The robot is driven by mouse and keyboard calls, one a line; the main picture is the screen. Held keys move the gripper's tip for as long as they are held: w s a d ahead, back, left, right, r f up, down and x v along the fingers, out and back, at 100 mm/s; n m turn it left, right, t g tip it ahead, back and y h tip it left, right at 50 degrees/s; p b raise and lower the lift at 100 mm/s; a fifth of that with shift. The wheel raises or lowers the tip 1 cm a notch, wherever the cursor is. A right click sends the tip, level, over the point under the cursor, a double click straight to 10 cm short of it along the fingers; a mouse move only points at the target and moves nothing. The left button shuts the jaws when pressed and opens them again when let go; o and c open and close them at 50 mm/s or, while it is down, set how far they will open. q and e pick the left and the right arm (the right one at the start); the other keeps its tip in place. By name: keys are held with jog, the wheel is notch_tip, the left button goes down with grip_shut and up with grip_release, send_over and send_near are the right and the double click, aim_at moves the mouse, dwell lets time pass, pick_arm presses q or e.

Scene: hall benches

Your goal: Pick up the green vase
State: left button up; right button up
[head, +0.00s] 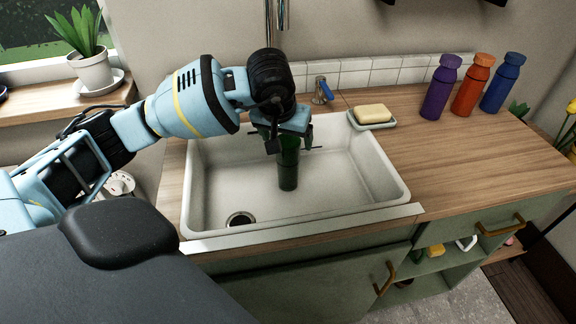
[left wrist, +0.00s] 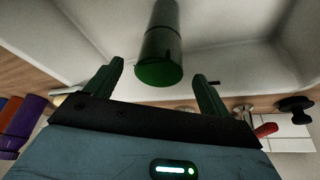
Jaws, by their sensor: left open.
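The green vase (head: 288,172) is a dark green cylinder inside the white sink basin (head: 350,180), upright as far as the head view shows. My left gripper (head: 290,145) points down over it, open, and hides its upper part. In the left wrist view the vase (left wrist: 160,45) appears between the two spread fingers of my left gripper (left wrist: 158,72), with its round green end toward the camera. I cannot tell whether the fingers touch it; they are not closed on it. My right gripper is out of view.
The faucet pipe (head: 281,20) rises behind my left wrist. A soap bar (head: 374,113) lies on a dish (head: 371,123) at the sink's back right corner. Purple (head: 440,88), orange (head: 472,86) and blue (head: 503,84) bottles stand farther right. The right countertop (head: 470,150) is mostly clear.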

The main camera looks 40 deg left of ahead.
aim_at(284, 155)
pick_arm(q)
jog(key=shift+x, duration=1.55)
jog(key=shift+s+d, duration=0.1)
grip_shut()
jog(key=shift+r, duration=0.65)
jog(key=shift+s+d, duration=0.35)
jog(key=shift+s, duration=0.5)
jog(key=shift+s+d, duration=0.3)
jog(key=shift+s, duration=0.6)
jog(key=shift+s+r, duration=0.2)
notch_tip(284, 155, up, 13)
jog(key=shift+r, duration=0.2)
